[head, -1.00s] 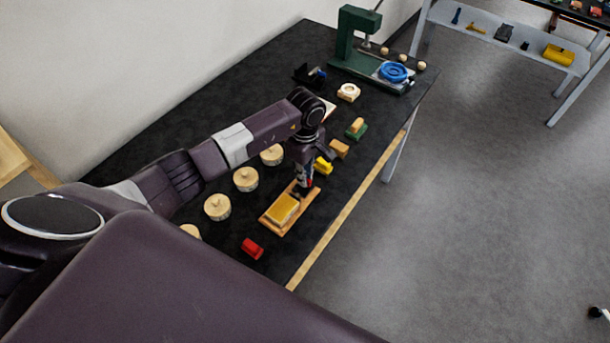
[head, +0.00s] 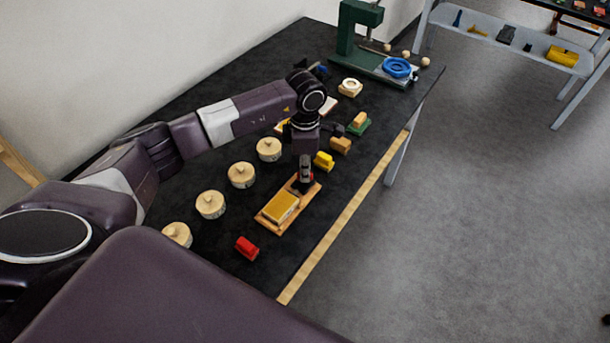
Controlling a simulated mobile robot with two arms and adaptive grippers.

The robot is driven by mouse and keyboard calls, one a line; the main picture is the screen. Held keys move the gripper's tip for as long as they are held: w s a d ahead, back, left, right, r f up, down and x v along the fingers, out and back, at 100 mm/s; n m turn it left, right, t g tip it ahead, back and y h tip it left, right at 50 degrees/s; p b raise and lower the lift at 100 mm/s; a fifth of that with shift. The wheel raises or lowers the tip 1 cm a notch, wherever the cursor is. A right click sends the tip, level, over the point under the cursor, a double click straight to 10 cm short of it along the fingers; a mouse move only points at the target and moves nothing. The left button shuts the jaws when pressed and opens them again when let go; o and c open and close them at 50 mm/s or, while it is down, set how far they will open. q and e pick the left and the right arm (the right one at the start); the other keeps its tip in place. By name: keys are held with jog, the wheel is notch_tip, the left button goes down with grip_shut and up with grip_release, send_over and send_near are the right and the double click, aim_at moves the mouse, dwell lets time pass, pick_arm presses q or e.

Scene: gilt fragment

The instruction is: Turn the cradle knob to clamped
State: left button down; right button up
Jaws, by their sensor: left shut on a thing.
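The cradle (head: 268,222) is a wooden board lying on the black bench, with a yellow block (head: 281,207) on its near part. My left gripper (head: 303,186) points down onto the far end of the board. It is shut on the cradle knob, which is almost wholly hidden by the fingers. The knob's setting cannot be read from here. My right gripper is not in view.
Several round wooden lidded pots (head: 241,175) stand left of the cradle. A red block (head: 247,247) lies nearer, and a yellow block (head: 324,160) and a tan block (head: 341,145) lie beyond. A green press (head: 360,45) stands at the far end. The bench's right edge is close.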

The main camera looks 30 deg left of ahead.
pick_arm(q)
jog(key=n+b, duration=0.2)
jog(key=n, duration=0.3)
jog(key=shift+f+n+b, duration=0.1)
jog(key=shift+n+b, duration=0.2)
jog(key=shift+b, duration=0.1)
jog(key=n+b, duration=0.1)
jog(key=n, duration=0.3)
jog(key=shift+n+b, duration=0.3)
jog(key=shift+b, duration=0.05)
jog(key=c, duration=2)
grip_release()
notch_tip(320, 180, up, 12)
jog(key=shift+r, duration=0.1)
